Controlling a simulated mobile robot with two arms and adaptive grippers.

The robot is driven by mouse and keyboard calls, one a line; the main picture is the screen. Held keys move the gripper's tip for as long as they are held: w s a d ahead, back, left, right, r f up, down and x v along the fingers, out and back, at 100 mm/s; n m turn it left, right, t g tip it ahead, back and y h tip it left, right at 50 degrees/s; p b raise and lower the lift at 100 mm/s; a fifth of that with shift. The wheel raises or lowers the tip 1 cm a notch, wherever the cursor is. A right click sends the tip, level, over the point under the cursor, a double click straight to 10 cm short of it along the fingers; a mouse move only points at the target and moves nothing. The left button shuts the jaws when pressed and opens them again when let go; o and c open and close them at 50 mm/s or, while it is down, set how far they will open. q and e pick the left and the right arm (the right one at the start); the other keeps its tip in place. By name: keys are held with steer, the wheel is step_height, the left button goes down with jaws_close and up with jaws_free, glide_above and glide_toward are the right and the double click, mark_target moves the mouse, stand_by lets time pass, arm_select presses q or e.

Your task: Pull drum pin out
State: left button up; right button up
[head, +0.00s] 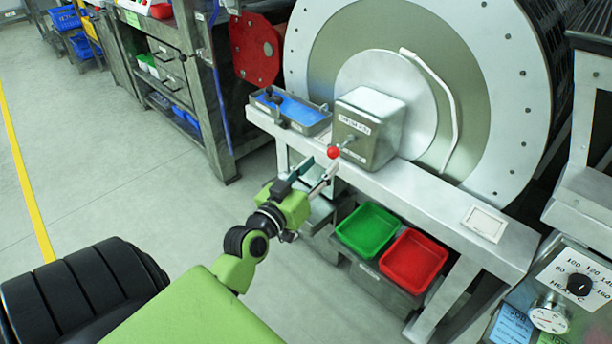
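The drum pin shows as a red ball knob (333,152) on a short metal stem. It sticks out of the front of a grey metal block (369,128) with a small label, in front of the large round drum (455,40). My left gripper (324,162) is just in front of and below the knob, its two fingers apart with a gap between them. The right-hand fingertip lies very close to the knob; I cannot tell whether they touch. My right gripper is not in view.
A tray with a blue floor (317,117) sits on the metal ledge (415,187) left of the block. Green (367,228) and red (413,261) bins stand below the ledge. A control panel (575,290) is at lower right.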

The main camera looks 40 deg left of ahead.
arm_select(q)
steer(key=shift+s+d, duration=0.2)
steer(key=shift+s, duration=1.25)
steer(key=shift+s+d, duration=0.15)
steer(key=shift+s, duration=1.3)
